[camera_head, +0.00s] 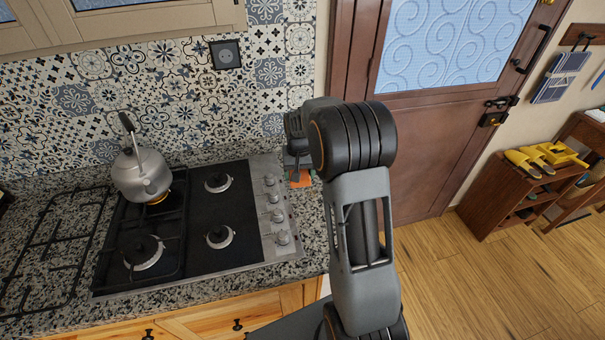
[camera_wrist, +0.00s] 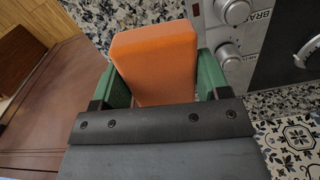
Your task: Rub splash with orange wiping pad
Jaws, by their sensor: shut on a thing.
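The orange wiping pad (camera_wrist: 156,62) is held between the green fingers of my gripper (camera_wrist: 160,76) in the wrist view. In the head view its orange edge (camera_head: 300,182) shows below my gripper (camera_head: 299,162), over the speckled counter just right of the stove's control strip. Whether the pad touches the counter, I cannot tell. I cannot make out a splash in either view; my arm and the pad hide part of the counter there.
The gas stove (camera_head: 200,222) with its knobs lies left of my gripper, with a metal kettle (camera_head: 143,175) on a back burner. The patterned tile wall (camera_head: 160,85) stands behind. A brown door (camera_head: 425,140) and wooden shelf (camera_head: 515,190) are at the right.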

